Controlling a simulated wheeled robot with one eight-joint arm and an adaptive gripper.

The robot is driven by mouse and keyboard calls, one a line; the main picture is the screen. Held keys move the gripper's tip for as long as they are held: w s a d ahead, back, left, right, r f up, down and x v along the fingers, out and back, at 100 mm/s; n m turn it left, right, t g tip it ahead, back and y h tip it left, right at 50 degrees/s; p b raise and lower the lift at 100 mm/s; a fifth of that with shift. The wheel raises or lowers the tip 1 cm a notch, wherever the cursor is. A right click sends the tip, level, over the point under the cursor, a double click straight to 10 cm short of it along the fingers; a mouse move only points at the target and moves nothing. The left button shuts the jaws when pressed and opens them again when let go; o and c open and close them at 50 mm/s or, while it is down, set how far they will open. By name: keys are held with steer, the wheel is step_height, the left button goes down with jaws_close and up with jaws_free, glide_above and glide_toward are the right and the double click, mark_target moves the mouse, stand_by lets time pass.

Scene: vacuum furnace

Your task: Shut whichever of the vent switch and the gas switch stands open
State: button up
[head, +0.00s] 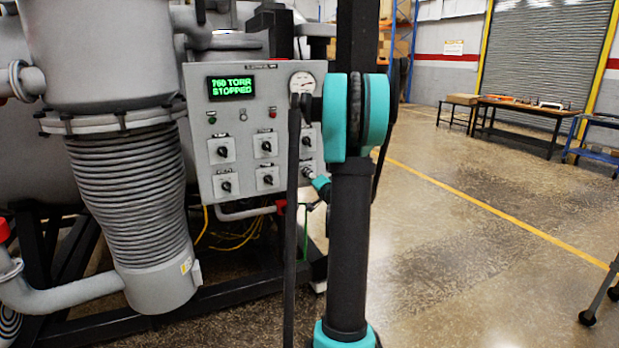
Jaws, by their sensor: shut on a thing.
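The grey control panel (199,106) carries two rows of dark rotary switches on pale square plates. The upper row has a left switch (222,151) and a middle switch (266,146); the lower row has a left switch (226,186) and a middle switch (268,180). An upper right switch (306,141) is partly beside my arm. My gripper (309,174) is small and mostly hidden behind my arm, at the lower right switch, and appears shut on it. The labels are too small to read, so I cannot tell which are vent and gas, or which stands open.
The green display (230,87) reads 760 TORR STOPPED. A round gauge (302,82) is at the panel's upper right. A large ribbed bellows (128,195) stands close on the left. Open floor (470,260) lies to the right, with a workbench (520,108) far back.

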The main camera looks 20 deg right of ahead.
steer(key=o, duration=1.2)
steer(key=shift+c, duration=0.2)
steer(key=s, duration=1.2)
steer(key=shift+d, duration=0.2)
steer(key=shift+a, duration=0.1)
steer(key=s+a+f+n+g+y, duration=0.1)
steer(key=s+a+f+n+g, duration=0.2)
steer(key=a, duration=0.4)
steer(key=s+a+f+n+g+y, duration=0.2)
steer(key=s+a+f, duration=0.15)
steer(key=a, duration=0.35)
steer(key=s+a+f+n+g+y, duration=0.1)
steer(key=s+a+f+n+g, duration=0.25)
steer(key=a, duration=0.35)
steer(key=s+f+n+g+h, duration=0.1)
steer(key=s+f, duration=0.3)
steer(key=s, duration=0.4)
steer(key=s+f+n+g+h, duration=0.2)
steer(key=s+f+g+h, duration=0.1)
steer(key=s, duration=0.5)
step_height(320, 180, down, 2)
steer(key=shift+s+f+g+h, duration=0.2)
steer(key=shift+f+g+h, duration=0.1)
steer(key=shift+g, duration=0.35)
